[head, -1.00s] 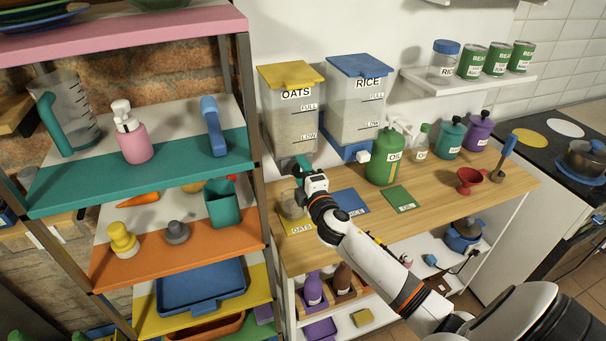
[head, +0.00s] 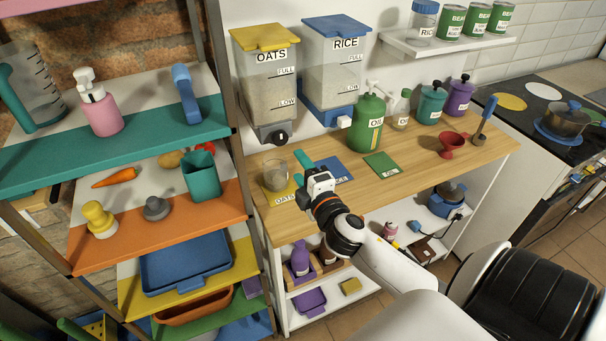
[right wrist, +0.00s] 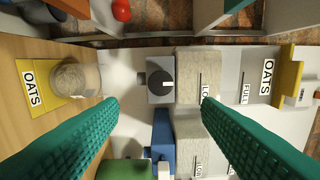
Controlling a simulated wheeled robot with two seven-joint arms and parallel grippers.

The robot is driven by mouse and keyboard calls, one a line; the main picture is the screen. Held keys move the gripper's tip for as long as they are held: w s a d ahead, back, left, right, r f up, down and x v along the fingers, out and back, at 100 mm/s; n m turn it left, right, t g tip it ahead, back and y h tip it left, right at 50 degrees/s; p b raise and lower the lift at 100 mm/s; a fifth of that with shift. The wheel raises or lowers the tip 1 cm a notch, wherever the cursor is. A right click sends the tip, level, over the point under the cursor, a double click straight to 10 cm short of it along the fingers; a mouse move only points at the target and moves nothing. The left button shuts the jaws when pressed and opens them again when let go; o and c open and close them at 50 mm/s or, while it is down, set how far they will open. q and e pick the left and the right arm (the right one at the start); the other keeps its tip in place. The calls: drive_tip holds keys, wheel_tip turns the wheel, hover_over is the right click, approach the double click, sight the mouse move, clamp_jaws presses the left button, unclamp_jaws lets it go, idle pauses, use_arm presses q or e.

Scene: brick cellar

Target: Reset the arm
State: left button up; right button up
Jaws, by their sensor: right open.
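My right gripper (head: 303,168) is open and empty above the wooden counter, in front of the wall dispensers. In the right wrist view its two teal fingers (right wrist: 158,108) are spread wide with nothing between them. The oats dispenser (head: 267,90) has a yellow lid, and its dark knob (head: 280,138) is clear of my fingers; the knob also shows in the right wrist view (right wrist: 160,83). A clear cup with oats (head: 275,174) stands on the yellow OATS mat (head: 284,200), left of my gripper. My left gripper is not in view.
The rice dispenser (head: 334,75) hangs beside the oats one. A green oil bottle (head: 368,124), a red funnel (head: 453,146) and the green mat (head: 381,164) are on the counter (head: 410,180). A shelf unit (head: 110,146) stands close at the left.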

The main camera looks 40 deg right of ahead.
drive_tip(key=shift+s, duration=0.25)
idle(0.3)
